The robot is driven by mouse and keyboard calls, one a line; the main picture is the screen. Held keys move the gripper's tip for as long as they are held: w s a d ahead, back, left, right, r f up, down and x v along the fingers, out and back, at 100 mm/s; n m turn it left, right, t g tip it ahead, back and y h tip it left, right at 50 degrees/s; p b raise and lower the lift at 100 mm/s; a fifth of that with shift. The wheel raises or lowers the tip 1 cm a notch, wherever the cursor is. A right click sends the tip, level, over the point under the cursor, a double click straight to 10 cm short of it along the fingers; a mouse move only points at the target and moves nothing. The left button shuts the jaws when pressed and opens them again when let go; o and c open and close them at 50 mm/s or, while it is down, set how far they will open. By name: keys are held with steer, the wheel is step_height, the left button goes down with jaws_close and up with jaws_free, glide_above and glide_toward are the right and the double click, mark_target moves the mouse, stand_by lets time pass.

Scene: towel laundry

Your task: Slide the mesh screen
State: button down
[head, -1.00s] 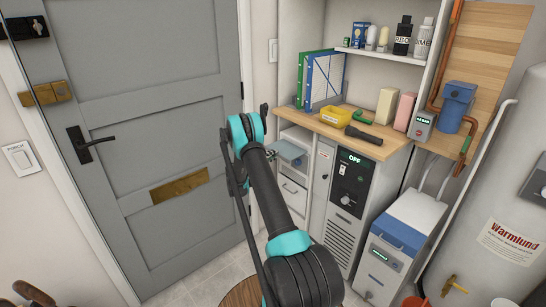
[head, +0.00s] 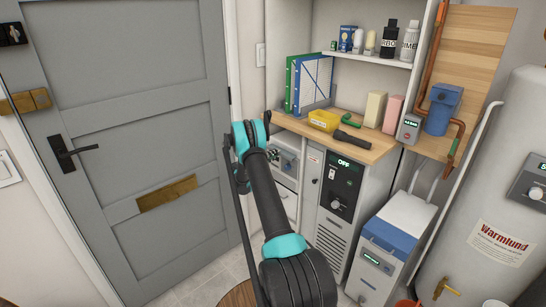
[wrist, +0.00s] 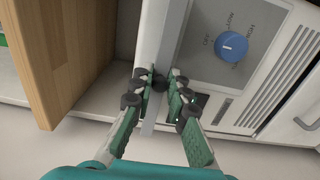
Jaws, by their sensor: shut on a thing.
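My gripper (wrist: 160,88) has its fingers closed around a thin, pale grey upright strip (wrist: 150,118) in the wrist view. The strip runs along the left edge of a grey control panel (wrist: 200,55) with a blue knob (wrist: 231,47). No mesh texture shows, so I cannot tell whether this strip is part of the mesh screen. In the head view my gripper (head: 271,155) is at the open compartment under the counter, partly hidden by my arm. A small grey-blue panel (head: 288,161) shows just to its right.
A wooden board (wrist: 60,50) stands left of my gripper in the wrist view. A grey door (head: 130,120) is at left. A blue-and-white appliance (head: 390,240) stands at right.

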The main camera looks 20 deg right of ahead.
steer(key=c, duration=1.5)
jaws_free()
steer(key=shift+c, duration=0.2)
steer(key=shift+a, duration=0.1)
steer(key=v, duration=1.1)
steer(key=shift+s+a, duration=0.15)
steer(key=shift+a, duration=0.25)
steer(key=shift+o, duration=0.2)
